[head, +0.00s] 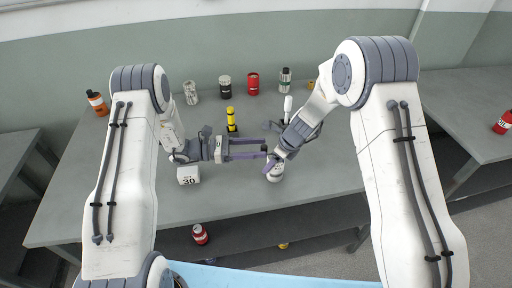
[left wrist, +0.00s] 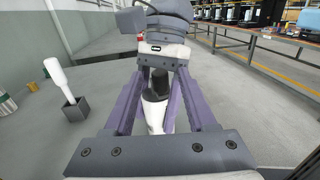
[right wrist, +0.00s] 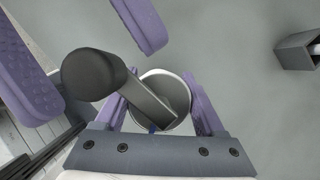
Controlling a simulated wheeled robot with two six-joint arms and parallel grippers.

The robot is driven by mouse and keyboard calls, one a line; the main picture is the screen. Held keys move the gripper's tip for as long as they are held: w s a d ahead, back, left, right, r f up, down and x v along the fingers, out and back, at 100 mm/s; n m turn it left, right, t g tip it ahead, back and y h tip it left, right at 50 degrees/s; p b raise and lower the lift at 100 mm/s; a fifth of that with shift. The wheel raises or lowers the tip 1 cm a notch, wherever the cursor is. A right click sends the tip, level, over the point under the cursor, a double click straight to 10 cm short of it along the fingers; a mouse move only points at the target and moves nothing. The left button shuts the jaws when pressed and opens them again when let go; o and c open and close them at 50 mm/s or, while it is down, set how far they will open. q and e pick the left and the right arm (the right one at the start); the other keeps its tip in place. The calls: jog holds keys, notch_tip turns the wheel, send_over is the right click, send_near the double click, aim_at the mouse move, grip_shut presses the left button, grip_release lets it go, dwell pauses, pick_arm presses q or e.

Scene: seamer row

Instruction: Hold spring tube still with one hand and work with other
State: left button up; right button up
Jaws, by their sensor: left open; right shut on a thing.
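What I take to be the spring tube is a white round body (head: 276,173) near the table's front middle; in the right wrist view its white rim (right wrist: 178,82) surrounds a grey part, with a black knob (right wrist: 95,75) leaning over it. My right gripper (head: 271,161) is shut on the white body. My left gripper (head: 265,148) is open, its fingers pointing right. In the left wrist view the black knob (left wrist: 159,82) shows between its fingers, apart from them as far as I can tell. The tube's lower part is partly hidden.
A white block marked 30 (head: 188,176) lies on the left. A yellow-black item (head: 231,121) and a white-handled item in a grey holder (head: 288,106) stand behind. Several cans, including a red can (head: 253,84), line the back. The table's front left is clear.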

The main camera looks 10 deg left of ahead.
pick_arm(q)
grip_shut()
jog(key=shift+s+d+n+t+y, duration=0.1)
jog(key=shift+s+n+t+y, duration=0.1)
jog(key=shift+n+t, duration=0.3)
jog(key=shift+s+n+t+y, duration=0.15)
jog(key=shift+n+t, duration=0.15)
jog(key=shift+t, duration=0.4)
grip_release()
jog(key=v, duration=1.2)
